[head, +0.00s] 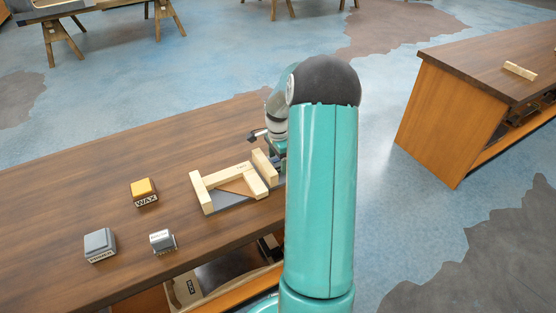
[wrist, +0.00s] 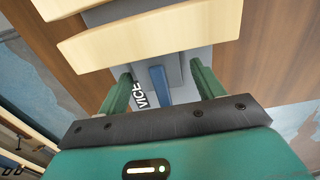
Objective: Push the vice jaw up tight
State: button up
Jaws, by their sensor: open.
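The vice jaw (wrist: 150,38) is a pale wooden bar lying across the wrist view, just ahead of my gripper (wrist: 160,72). A blue upright piece (wrist: 158,80) and a grey plate marked VICE stand behind the jaw, between my two green fingers. The fingers are apart; I cannot tell whether they touch anything. In the head view the jaw (head: 264,167) stands at the right of a pale wooden frame (head: 206,192) on a grey base, with a narrow gap between them. My arm hides most of the gripper there.
A yellow WAX block (head: 144,191), a dark grey block (head: 100,244) and a smaller grey block (head: 162,241) stand left of the frame on the brown workbench (head: 60,205). Another bench (head: 475,95) is across the floor at right. The bench's back left is clear.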

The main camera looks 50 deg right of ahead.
aim_at(269, 163)
jog(key=shift+f, duration=0.15)
jog(key=c, duration=1.4)
jog(key=shift+w+a, duration=0.25)
jog(key=shift+a, duration=0.45)
jog(key=shift+w+a, duration=0.25)
jog(key=shift+a, duration=0.5)
jog(key=o, duration=1.4)
jog(key=shift+a, duration=0.15)
jog(key=shift+c, duration=0.2)
jog(key=shift+o, duration=0.2)
jog(key=shift+d, duration=0.25)
notch_tip(269, 163, up, 14)
